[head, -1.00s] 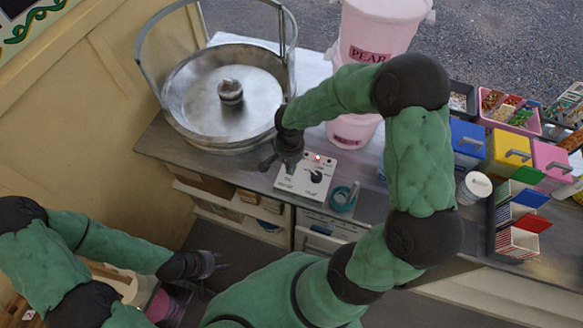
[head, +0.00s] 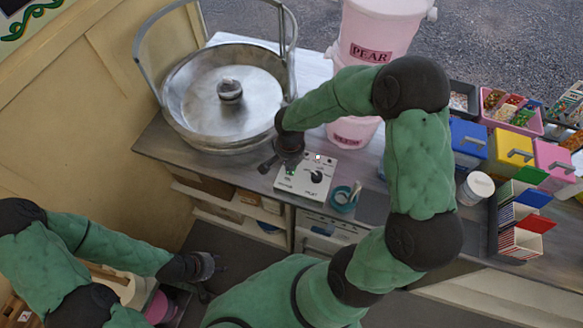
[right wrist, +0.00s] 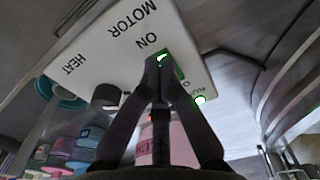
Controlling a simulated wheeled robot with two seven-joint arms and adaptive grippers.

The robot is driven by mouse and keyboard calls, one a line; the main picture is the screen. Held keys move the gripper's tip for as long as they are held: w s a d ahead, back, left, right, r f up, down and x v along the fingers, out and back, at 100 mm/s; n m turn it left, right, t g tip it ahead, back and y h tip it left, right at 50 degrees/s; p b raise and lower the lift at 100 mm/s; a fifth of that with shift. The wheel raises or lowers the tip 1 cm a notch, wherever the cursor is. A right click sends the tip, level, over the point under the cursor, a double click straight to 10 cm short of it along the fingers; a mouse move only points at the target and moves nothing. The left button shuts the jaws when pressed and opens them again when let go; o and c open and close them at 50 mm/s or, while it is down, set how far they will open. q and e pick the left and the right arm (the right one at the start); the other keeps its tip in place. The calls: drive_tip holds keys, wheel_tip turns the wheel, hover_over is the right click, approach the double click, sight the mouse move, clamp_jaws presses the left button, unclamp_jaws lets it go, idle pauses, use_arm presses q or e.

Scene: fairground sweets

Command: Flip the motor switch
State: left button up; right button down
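The white control box (head: 307,177) stands on the counter beside the metal bowl. It has a dark knob (head: 316,177) and a small light at its top edge. In the right wrist view the box (right wrist: 110,50) reads MOTOR, ON and HEAT.
The large metal bowl (head: 185,125) with a central spinner stands left of the box. A turquoise ring-shaped holder (head: 343,204) sits just right of the box. Pink PEAR tubs (head: 365,35) stand behind. Coloured bins (head: 467,137) and a white cup (head: 475,188) are further right.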

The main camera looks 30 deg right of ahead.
drive_tip(key=shift+r+p, duration=2.2)
drive_tip(key=shift+r, duration=1.25)
